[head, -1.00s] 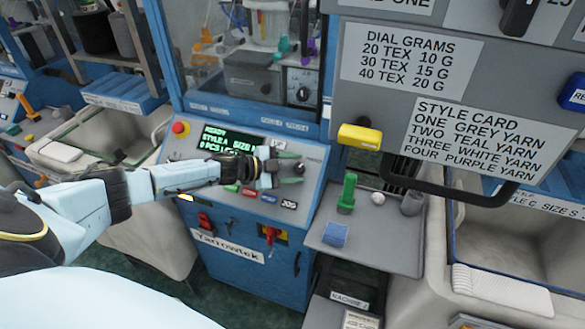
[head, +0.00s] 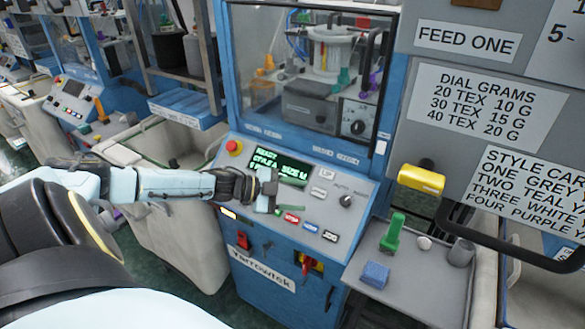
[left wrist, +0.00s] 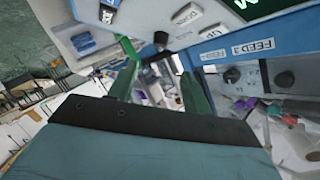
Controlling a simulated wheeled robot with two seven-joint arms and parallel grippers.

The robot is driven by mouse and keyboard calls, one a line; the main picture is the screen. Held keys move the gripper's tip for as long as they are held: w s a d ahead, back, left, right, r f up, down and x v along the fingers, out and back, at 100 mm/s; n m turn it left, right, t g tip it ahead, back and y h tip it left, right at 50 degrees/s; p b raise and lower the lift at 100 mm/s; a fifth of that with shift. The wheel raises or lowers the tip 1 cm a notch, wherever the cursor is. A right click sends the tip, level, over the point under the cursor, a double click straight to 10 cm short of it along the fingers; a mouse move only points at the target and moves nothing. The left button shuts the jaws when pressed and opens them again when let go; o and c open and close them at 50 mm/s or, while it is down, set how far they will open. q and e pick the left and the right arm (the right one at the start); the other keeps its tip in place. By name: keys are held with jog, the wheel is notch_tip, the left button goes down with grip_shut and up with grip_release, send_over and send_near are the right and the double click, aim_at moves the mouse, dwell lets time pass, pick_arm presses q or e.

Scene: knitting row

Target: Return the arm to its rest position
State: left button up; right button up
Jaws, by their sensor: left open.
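My left gripper (head: 270,190) is in front of the control panel (head: 362,186) of the blue Yarrowtek machine, over the lower edge of its green-text display (head: 290,172). It is open and appears empty; its two green fingers stand apart in the left wrist view (left wrist: 162,80). My left arm reaches in from the left, bent, and crosses in front of a grey bin. The gripper hides part of the display and some panel buttons. A black selector knob (head: 346,201) on the panel is uncovered. My right gripper is out of view.
A red stop button (head: 233,146) is at the panel's upper left. A grey shelf (head: 412,277) at right holds a green part (head: 392,232) and a blue block (head: 375,275). A yellow piece (head: 421,179) sticks out below the sign board. The grey bin (head: 150,225) stands behind my arm.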

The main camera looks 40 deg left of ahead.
pick_arm(q)
jog(key=shift+s+a+r, duration=0.15)
jog(key=shift+s+a, duration=0.1)
jog(key=shift+s, duration=0.1)
dwell(0.4)
